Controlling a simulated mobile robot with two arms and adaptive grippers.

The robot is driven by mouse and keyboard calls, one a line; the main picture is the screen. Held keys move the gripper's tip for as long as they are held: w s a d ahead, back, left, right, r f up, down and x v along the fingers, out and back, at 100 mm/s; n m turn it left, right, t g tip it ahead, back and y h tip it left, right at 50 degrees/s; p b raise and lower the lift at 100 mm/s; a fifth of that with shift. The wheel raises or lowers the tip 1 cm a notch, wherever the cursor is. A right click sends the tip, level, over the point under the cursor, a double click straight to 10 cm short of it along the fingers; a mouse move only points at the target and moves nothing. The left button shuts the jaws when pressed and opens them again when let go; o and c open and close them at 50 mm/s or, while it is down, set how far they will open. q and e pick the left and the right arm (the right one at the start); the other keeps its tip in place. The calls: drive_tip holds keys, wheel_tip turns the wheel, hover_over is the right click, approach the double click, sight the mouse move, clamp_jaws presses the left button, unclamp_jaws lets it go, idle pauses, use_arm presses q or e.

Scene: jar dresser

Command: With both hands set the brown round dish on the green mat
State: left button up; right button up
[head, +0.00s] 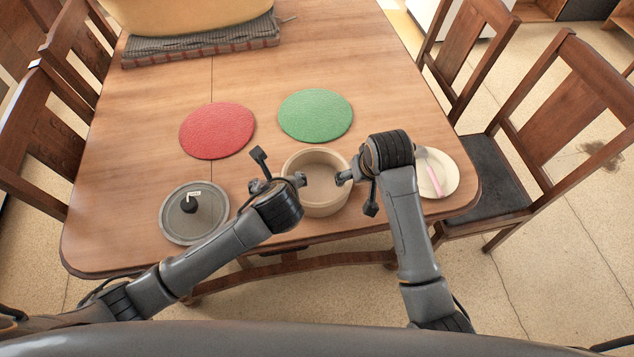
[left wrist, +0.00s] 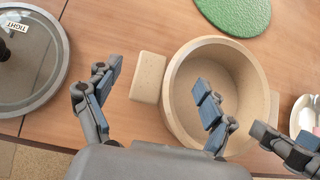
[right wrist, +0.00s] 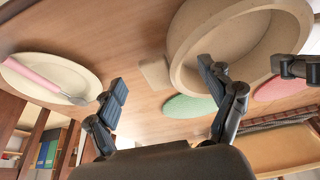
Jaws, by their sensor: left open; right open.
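The brown round dish (head: 318,205) stands upright on the table near its front edge, with block handles at its left and right. The left handle (left wrist: 148,77) shows between my open left fingers in the left wrist view; one finger overlaps the dish's opening. My left gripper (head: 278,169) is at the dish's left side. My right gripper (head: 357,192) is open at its right side. The right handle (right wrist: 156,73) shows between its fingers in the right wrist view. I cannot tell whether either gripper touches the dish. The green mat (head: 315,115) lies empty just behind the dish.
A red round mat (head: 217,130) lies left of the green one. A grey lid (head: 178,228) lies front left. A cream plate (head: 443,171) with a pink-handled utensil is at the right. A large yellow vessel (head: 185,15) stands at the back. Chairs flank the table.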

sight(276, 174)
use_arm(q)
drive_tip(key=x, duration=0.5)
drive_tip(key=shift+w+f, duration=0.2)
use_arm(e)
drive_tip(key=x, duration=0.5)
drive_tip(key=shift+w+a+f, duration=0.1)
drive_tip(key=shift+w+f, duration=0.05)
drive_tip(key=shift+f, duration=0.15)
use_arm(q)
drive_tip(key=shift+a, duration=0.1)
clamp_jaws()
use_arm(e)
clamp_jaws()
